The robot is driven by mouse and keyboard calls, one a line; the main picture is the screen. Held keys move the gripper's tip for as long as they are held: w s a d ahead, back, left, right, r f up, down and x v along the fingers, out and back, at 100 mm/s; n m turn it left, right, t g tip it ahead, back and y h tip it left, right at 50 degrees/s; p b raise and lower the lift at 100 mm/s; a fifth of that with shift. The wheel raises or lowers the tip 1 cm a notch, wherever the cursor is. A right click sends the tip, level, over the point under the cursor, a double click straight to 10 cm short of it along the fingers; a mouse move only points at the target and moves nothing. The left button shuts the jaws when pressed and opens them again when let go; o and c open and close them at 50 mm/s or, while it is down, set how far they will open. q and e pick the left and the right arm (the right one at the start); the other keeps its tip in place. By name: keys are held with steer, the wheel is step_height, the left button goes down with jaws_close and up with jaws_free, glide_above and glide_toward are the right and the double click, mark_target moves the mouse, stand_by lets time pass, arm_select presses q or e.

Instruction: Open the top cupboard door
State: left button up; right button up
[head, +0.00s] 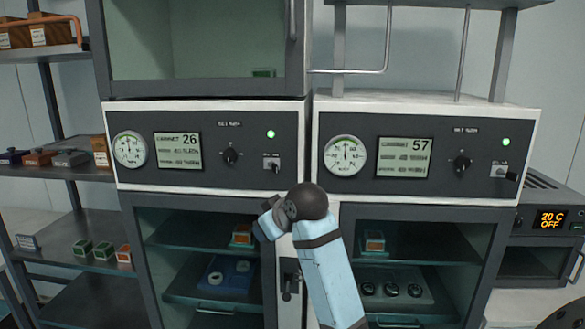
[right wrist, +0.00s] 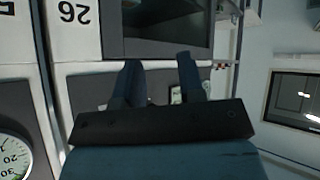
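The top cupboard door (head: 200,92) is a dark-framed glass door at the upper left of the head view, above the panel of cabinet 26. It looks shut, and its top is cut off. Its vertical bar handle (head: 292,18) is on the right side of the frame. My light-blue arm stands in front of the cabinets in the head view, where I cannot make out the gripper's fingers. In the right wrist view my right gripper (right wrist: 160,75) has its two dark-blue fingers apart, with nothing visibly held between them. My left gripper is not in view.
The control panel of cabinet 26 (head: 210,182) and that of cabinet 57 (head: 425,192) stand side by side. Lower glass cupboards are below them. A shelf rack (head: 75,175) with small boxes is at the left. A metal frame (head: 337,60) stands on the right cabinet.

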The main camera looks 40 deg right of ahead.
steer(key=w+d+r+t, duration=0.1)
steer(key=d+r, duration=0.1)
steer(key=r, duration=0.3)
steer(key=w+d+r+t, duration=0.1)
steer(key=w+d+r, duration=0.1)
steer(key=r, duration=0.4)
steer(key=t+y, duration=0.3)
steer(key=t, duration=0.3)
glide_toward(294, 8)
steer(key=w+p, duration=0.1)
steer(key=w, duration=0.2)
steer(key=w+p, duration=0.2)
steer(key=w, duration=0.1)
steer(key=w+a+p, duration=0.1)
steer(key=w+p, duration=0.1)
steer(key=w, duration=0.1)
steer(key=shift+w+r, duration=0.1)
steer(key=shift+w, duration=0.55)
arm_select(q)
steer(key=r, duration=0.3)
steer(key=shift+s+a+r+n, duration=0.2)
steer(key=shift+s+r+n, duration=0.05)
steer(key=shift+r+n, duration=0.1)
arm_select(e)
steer(key=shift+w, duration=0.1)
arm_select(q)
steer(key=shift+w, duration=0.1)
